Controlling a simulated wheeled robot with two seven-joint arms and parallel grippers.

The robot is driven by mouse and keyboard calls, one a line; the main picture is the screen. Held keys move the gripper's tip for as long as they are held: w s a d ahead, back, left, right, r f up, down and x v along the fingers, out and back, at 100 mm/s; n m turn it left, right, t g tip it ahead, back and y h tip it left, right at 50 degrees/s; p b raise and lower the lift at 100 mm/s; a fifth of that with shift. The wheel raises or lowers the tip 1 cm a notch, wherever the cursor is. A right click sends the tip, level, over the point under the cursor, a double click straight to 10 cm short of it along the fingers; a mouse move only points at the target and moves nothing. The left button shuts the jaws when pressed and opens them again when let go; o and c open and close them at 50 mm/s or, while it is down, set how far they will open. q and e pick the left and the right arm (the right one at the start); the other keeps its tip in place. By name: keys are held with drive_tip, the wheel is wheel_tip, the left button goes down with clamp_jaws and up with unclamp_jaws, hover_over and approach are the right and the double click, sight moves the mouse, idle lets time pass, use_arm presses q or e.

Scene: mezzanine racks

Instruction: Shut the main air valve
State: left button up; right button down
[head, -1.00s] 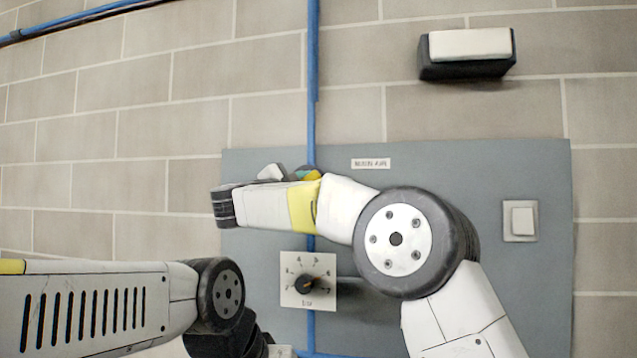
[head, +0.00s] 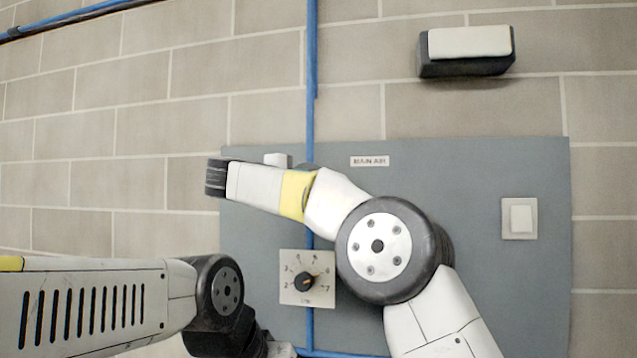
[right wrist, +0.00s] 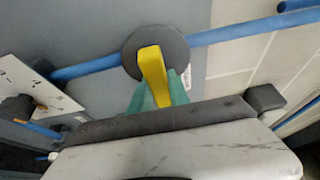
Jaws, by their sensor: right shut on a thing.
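The main air valve shows in the right wrist view as a dark round disc (right wrist: 140,47) with a yellow lever (right wrist: 153,72), on the blue pipe. The lever lies across the pipe's line. My right gripper (right wrist: 159,92), with teal fingers, is shut on the lever's lower end. In the head view my right forearm hides the lever and the gripper; only a dark edge of the valve may show above the yellow band. A "MAIN AIR" label (head: 370,161) is right of the pipe. My left arm comes in at lower left; its gripper is out of frame.
The grey panel (head: 480,160) carries a numbered dial (head: 304,281) below my right forearm and a white switch (head: 520,219) at right. A blue pipe (head: 311,90) runs vertically. A black and white box (head: 467,52) sits on the wall above.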

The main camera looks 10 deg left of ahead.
drive_tip(key=shift+f, duration=0.1)
drive_tip(key=c, duration=1.2)
unclamp_jaws()
drive_tip(key=shift+c, duration=0.2)
drive_tip(key=v, duration=0.7)
drive_tip(key=shift+s+a, duration=0.15)
drive_tip(key=shift+s, duration=0.2)
